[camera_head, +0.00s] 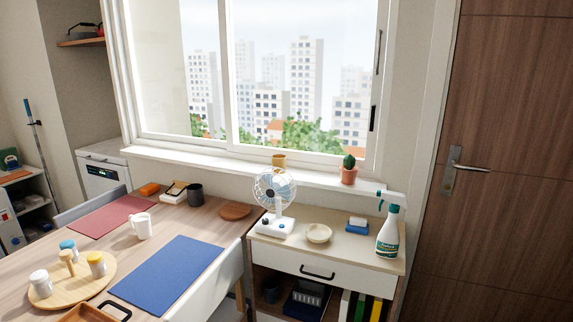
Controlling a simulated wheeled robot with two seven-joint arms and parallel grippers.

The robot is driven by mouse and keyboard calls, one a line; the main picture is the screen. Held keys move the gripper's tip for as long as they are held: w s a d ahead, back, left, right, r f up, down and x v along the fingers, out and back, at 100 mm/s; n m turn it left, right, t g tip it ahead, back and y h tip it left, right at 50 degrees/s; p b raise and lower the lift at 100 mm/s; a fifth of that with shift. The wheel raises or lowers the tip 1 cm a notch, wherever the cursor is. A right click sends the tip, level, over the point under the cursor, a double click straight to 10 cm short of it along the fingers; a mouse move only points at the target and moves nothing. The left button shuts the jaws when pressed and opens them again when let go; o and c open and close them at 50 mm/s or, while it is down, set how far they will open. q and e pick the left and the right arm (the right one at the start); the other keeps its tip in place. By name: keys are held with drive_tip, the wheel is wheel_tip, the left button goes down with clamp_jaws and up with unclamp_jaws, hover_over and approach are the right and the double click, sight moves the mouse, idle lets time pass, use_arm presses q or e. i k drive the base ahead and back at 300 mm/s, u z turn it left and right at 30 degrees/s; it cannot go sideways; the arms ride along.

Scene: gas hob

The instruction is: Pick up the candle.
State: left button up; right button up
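A small tan-yellow cylinder (279,160) stands upright on the white windowsill (220,158), behind the fan. It may be the candle, but it is too small to tell for sure. Its lower part is close to the top of the fan in the picture. Nothing else in view clearly looks like a candle. Neither of my grippers shows in the head view.
A white fan (276,200), a cream bowl (318,233), a blue sponge holder (357,227) and a spray bottle (390,231) stand on the cabinet (330,250). A potted cactus (349,172) is on the sill. A chair (218,284) stands between table (160,222) and cabinet.

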sight(278, 160)
drive_tip(key=z, duration=1.25)
drive_tip(key=i, duration=1.55)
drive_tip(key=u, duration=2.8)
